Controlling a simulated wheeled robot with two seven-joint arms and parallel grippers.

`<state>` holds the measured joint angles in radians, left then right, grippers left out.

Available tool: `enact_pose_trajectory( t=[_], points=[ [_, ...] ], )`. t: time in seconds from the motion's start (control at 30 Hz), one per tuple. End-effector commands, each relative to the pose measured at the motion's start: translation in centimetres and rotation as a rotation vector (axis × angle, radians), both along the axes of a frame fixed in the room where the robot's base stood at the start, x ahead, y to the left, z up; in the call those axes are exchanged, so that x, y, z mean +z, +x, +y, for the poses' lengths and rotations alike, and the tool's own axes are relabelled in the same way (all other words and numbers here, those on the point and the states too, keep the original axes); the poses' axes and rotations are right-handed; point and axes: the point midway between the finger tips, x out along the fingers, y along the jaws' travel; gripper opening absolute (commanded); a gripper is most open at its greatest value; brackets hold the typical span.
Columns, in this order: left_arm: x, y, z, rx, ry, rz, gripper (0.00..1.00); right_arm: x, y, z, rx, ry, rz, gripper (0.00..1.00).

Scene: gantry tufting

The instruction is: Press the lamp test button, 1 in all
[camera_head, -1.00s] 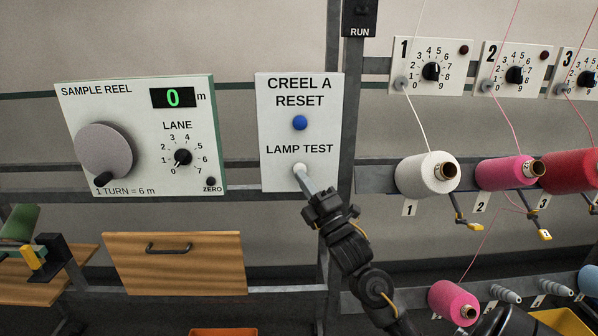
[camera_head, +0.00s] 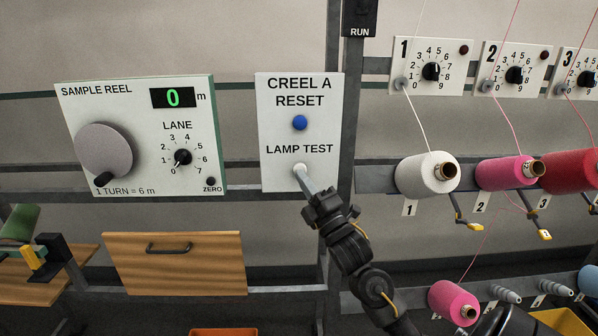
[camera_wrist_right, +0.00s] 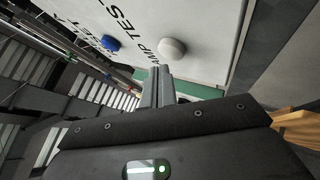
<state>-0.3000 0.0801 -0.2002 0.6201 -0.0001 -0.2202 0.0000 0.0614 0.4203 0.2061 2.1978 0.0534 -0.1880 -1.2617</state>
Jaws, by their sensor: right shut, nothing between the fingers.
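The white lamp test button (camera_head: 299,168) sits under the LAMP TEST label on the white creel reset panel (camera_head: 272,178). It also shows as a pale round cap in the right wrist view (camera_wrist_right: 173,48). My right gripper (camera_head: 303,175) is shut and empty, with its fingertips at the button's lower edge. In the right wrist view the shut fingertips (camera_wrist_right: 158,72) are right beside the cap. I cannot tell whether they touch it. My left gripper is not in view.
A blue reset button (camera_head: 300,123) sits above the white one. The sample reel panel (camera_head: 140,110) is to the left, with a wooden drawer front (camera_head: 175,270) below. Numbered dials with dark lamps (camera_head: 463,49) and yarn cones (camera_head: 415,175) are to the right.

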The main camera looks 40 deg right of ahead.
Motion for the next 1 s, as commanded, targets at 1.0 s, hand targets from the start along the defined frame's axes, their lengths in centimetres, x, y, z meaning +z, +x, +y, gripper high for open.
enact_pose_trajectory(
  t=[1.0],
  points=[
    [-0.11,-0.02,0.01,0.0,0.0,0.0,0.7,0.01,0.87,-0.73,-0.001,-0.001,0.0,0.0]
  ],
)
